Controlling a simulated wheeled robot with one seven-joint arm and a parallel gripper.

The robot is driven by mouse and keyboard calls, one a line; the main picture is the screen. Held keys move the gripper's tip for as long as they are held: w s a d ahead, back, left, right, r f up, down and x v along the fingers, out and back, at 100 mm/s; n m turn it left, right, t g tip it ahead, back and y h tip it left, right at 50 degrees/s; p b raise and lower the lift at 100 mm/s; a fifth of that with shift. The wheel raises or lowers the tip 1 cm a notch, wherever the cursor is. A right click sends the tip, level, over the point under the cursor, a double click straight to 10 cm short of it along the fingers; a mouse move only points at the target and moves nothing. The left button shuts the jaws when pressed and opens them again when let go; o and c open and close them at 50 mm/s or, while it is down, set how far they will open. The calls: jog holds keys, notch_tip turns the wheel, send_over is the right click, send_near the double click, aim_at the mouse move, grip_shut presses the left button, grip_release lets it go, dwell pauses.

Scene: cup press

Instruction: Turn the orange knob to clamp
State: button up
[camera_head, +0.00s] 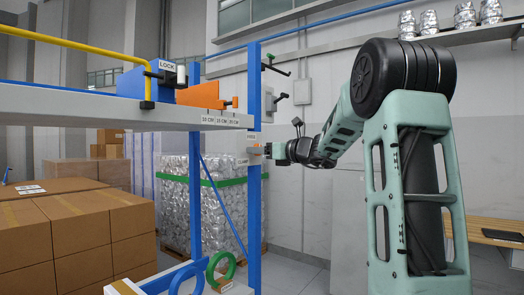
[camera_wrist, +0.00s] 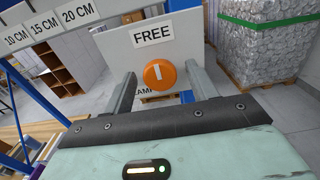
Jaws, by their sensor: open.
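The orange knob (camera_wrist: 160,74) is round, with a white line across its face that stands nearly upright, its upper end toward the FREE label (camera_wrist: 152,34). It sits on a pale panel (camera_wrist: 187,33). A second label below the knob is partly hidden; the letters "AMP" show. In the head view the knob (camera_head: 267,149) is a small orange spot at the blue post. My gripper (camera_head: 277,150) faces the panel from the right. In the wrist view my gripper (camera_wrist: 161,72) is open, one finger on each side of the knob, with gaps visible; I cannot tell whether its tips reach the knob's depth.
A blue rack post (camera_head: 254,110) stands beside the panel. A shelf with an orange block (camera_head: 200,96) and a LOCK label is to the left. Cardboard boxes (camera_head: 80,235) and a wrapped pallet (camera_head: 225,200) stand behind and below. A green ring (camera_head: 221,268) sits low.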

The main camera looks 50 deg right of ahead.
jog(key=c, duration=1)
jog(key=shift+f+n+b, duration=0.15)
jog(key=shift+n+b, duration=0.15)
jog(key=shift+b, duration=0.3)
jog(key=n+b, duration=1.7)
jog(key=b, duration=0.5)
jog(key=shift+n, duration=0.4)
